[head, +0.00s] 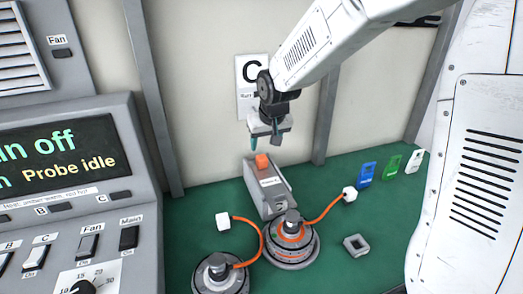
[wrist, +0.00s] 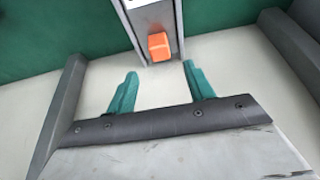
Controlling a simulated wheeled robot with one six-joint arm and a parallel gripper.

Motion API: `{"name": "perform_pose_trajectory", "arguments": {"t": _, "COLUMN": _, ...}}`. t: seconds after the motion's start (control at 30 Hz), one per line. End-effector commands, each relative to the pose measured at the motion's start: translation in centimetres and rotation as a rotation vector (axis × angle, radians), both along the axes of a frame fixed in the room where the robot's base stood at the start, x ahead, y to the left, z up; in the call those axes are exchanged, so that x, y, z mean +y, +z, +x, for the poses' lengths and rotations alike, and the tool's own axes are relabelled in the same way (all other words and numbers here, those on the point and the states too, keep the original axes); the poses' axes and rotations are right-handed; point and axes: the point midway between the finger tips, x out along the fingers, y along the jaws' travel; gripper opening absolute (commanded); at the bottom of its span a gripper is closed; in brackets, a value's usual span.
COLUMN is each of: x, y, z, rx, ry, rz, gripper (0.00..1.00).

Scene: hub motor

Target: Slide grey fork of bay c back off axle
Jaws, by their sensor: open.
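The grey fork (head: 268,188) of bay C stands on the green bench below the C sign (head: 251,72). An orange block (head: 262,162) sits on its upper end. The fork's front end meets a round hub motor (head: 290,240) with an orange ring and a dark axle stub (head: 292,218). My gripper (head: 268,142) is open and empty, above the orange block. In the wrist view, its two teal fingers (wrist: 157,88) are apart, with the orange block (wrist: 158,46) beyond the fingertips and between their lines. The fork (wrist: 150,12) shows there only in part.
A second round motor (head: 220,274) stands at the front left. Orange cables run to white plugs (head: 222,222) (head: 349,194). A grey square piece (head: 356,244) lies at right. Blue (head: 366,174), green (head: 391,168) and white (head: 413,162) tags stand at the back right. A control console (head: 70,180) fills the left.

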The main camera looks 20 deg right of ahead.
Motion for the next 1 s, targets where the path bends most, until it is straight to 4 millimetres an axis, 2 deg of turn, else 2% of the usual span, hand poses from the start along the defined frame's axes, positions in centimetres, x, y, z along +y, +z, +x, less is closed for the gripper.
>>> {"name": "perform_pose_trajectory", "arguments": {"t": 0.1, "x": -0.2, "y": -1.1, "z": -0.1, "rx": 0.008, "ry": -0.005, "rz": 0.0, "gripper": 0.53}}
{"name": "perform_pose_trajectory", "arguments": {"t": 0.3, "x": -1.2, "y": -4.0, "z": 1.1, "rx": 0.009, "ry": -0.019, "rz": 0.0, "gripper": 0.53}}
{"name": "perform_pose_trajectory", "arguments": {"t": 0.5, "x": -1.4, "y": -6.6, "z": 2.2, "rx": 0.006, "ry": -0.021, "rz": 0.001, "gripper": 0.53}}
{"name": "perform_pose_trajectory", "arguments": {"t": 0.63, "x": -1.3, "y": -7.4, "z": 2.6, "rx": 0.005, "ry": -0.021, "rz": 0.001, "gripper": 0.53}}
{"name": "perform_pose_trajectory", "arguments": {"t": 0.9, "x": -1.1, "y": -7.5, "z": 2.7, "rx": 0.003, "ry": -0.019, "rz": 0.001, "gripper": 0.53}}
{"name": "perform_pose_trajectory", "arguments": {"t": 0.93, "x": -1.1, "y": -7.5, "z": 2.7, "rx": 0.003, "ry": -0.019, "rz": 0.001, "gripper": 0.5}}
{"name": "perform_pose_trajectory", "arguments": {"t": 1.0, "x": -1.1, "y": -7.5, "z": 2.7, "rx": 0.003, "ry": -0.019, "rz": 0.002, "gripper": 0.3}}
